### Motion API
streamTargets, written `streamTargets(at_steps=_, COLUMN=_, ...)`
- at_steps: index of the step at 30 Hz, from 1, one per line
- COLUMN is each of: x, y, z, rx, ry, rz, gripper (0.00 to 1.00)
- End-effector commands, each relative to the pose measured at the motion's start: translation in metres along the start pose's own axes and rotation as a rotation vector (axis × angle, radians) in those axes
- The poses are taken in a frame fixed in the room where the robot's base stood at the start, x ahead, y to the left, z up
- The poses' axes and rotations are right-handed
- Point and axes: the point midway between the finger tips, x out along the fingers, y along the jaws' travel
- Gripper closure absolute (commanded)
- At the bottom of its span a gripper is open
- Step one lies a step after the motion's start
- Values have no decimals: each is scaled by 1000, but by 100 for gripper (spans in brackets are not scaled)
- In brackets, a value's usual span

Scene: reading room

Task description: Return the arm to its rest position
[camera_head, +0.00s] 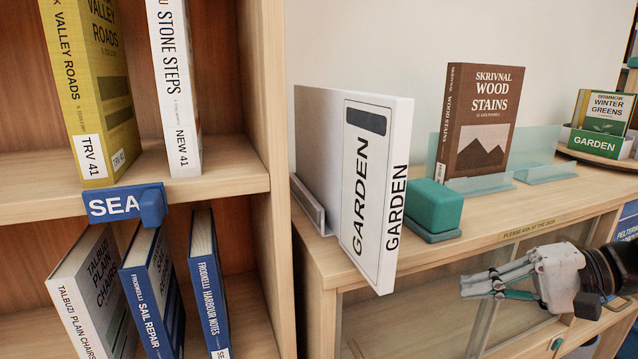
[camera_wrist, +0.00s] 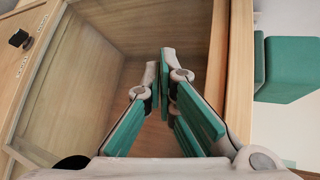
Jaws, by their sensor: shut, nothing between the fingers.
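My gripper (camera_head: 482,285) is at the right in the head view, pointing left in front of the cabinet below the counter top. Its grey fingers with green pads are shut and hold nothing. In the wrist view my gripper (camera_wrist: 165,60) shows from behind, its pads close together. Behind the fingers is the glass-fronted wooden cabinet (camera_wrist: 95,70). The fingers appear apart from any object. Most of my arm lies outside the head view.
A white GARDEN box file (camera_head: 375,190) overhangs the counter's (camera_head: 470,236) front edge, left of my gripper. A bookshelf (camera_head: 230,184) with several books is at left.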

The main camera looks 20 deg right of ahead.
Motion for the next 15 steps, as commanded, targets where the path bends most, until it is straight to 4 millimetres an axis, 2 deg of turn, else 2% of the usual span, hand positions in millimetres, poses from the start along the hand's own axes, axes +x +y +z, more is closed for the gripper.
streamTargets(at_steps=1, x=16, y=-8, z=15, rx=-16, ry=-58, rz=59, gripper=100)
streamTargets(at_steps=3, x=33, y=-16, z=37, rx=-28, ry=-133, rz=143, gripper=100)
streamTargets(at_steps=7, x=60, y=-23, z=84, rx=-67, ry=-261, rz=327, gripper=100)
streamTargets(at_steps=11, x=74, y=-22, z=132, rx=-132, ry=-357, rz=525, gripper=100)
streamTargets(at_steps=15, x=76, y=-14, z=176, rx=-229, ry=-410, rz=731, gripper=100)
